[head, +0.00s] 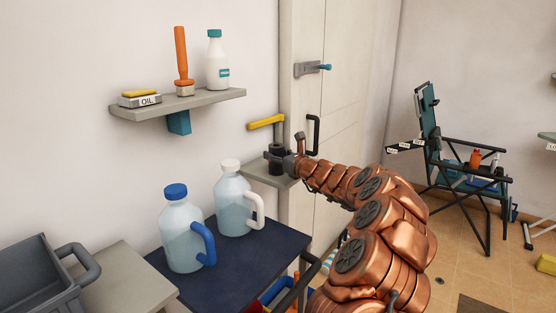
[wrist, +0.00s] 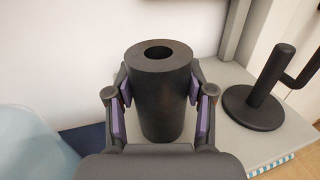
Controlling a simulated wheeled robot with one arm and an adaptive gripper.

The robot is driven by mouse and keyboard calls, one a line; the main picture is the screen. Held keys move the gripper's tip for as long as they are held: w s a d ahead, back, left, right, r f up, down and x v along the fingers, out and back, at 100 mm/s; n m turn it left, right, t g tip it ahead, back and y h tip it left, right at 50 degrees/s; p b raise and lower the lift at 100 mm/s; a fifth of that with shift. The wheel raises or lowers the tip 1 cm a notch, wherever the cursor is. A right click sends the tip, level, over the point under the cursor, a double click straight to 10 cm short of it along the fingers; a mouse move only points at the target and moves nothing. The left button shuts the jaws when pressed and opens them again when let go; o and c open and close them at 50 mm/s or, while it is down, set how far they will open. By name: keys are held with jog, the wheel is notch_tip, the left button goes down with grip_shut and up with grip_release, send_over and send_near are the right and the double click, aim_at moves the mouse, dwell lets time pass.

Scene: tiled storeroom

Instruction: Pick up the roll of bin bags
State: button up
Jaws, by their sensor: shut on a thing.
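The roll of bin bags is a black upright cylinder (wrist: 158,95) with a round hole in its top, in the middle of the wrist view. My gripper (wrist: 160,100) has its purple-padded fingers on both sides of the roll, shut on it. In the head view the roll (head: 276,149) shows small and dark at the end of my copper arm, over a small grey shelf (head: 252,170). My gripper hides its lower part, and I cannot tell whether its base touches the shelf.
A black stand with a round base (wrist: 253,107) is right of the roll. A blue-capped jug (head: 181,230) and a white-capped jug (head: 233,200) stand on a dark blue surface (head: 235,265). A wall shelf (head: 180,104) holds several items. A folding chair (head: 460,185) is at right.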

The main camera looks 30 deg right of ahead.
aim_at(277, 145)
jog(key=shift+c, duration=1.2)
jog(key=shift+r, duration=0.1)
notch_tip(277, 145, up, 4)
jog(key=shift+f+p, duration=0.25)
jog(key=shift+p, duration=0.05)
jog(key=shift+s+a, duration=0.2)
jog(key=shift+s, duration=0.3)
jog(key=s+a+b, duration=0.1)
jog(key=s+a, duration=0.3)
jog(key=s, duration=0.2)
jog(key=s+a+r+b, duration=0.1)
jog(key=s+a, duration=0.3)
jog(key=s, duration=0.2)
jog(key=shift+s+r, duration=0.2)
jog(key=shift+s, duration=0.05)
